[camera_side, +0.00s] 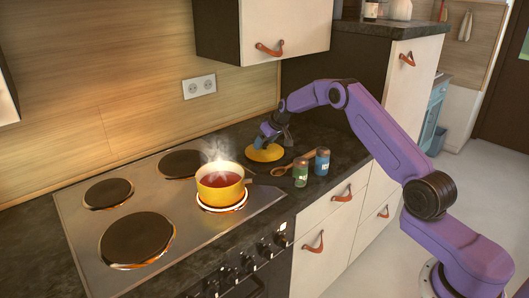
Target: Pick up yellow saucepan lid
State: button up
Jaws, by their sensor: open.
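The yellow saucepan lid (264,153) lies flat on the dark countertop, right of the hob and behind the steaming saucepan. My gripper (264,141) is open and points down at the lid's middle, with its fingers just over or around the spot where a knob would be. The gripper hides that part, so I cannot tell whether it touches the lid.
A wooden spoon (288,167), a green jar (300,172) and a blue jar (322,161) stand or lie right of the lid. A cabinet (264,30) hangs above.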

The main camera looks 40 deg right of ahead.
jog(key=shift+w+f, duration=0.2)
jog(key=shift+f, duration=0.15)
jog(key=c, duration=1.1)
jog(key=shift+r, duration=0.15)
